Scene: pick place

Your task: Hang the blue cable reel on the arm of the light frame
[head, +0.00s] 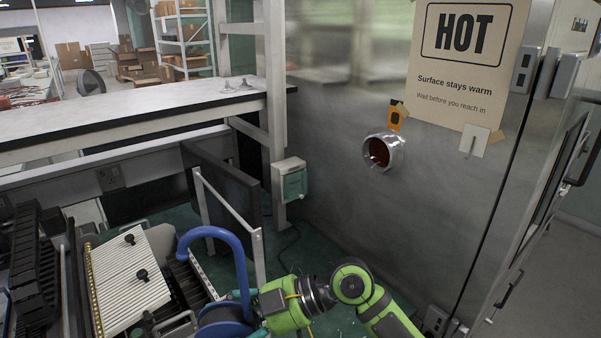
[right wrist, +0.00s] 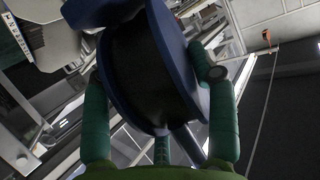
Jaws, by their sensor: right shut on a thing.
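The blue cable reel (head: 222,326) is at the bottom of the head view, partly cut off by the lower edge, with its curved blue handle arching above it. In the right wrist view the reel (right wrist: 140,65) shows dark cable wound between blue flanges. My right gripper (head: 254,318) is shut on the reel; in the right wrist view its green fingers (right wrist: 155,70) lie on both sides of it. A light grey frame (head: 229,205) with a sloping bar and upright posts stands just behind the reel and handle. Whether the handle touches it is unclear. My left gripper is not in view.
A ribbed white panel with black knobs (head: 128,280) and black racks (head: 32,265) stand left of the reel. A dark panel (head: 222,185) is behind the frame. A metal wall with a HOT sign (head: 468,60) and a round port (head: 383,152) rises at right.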

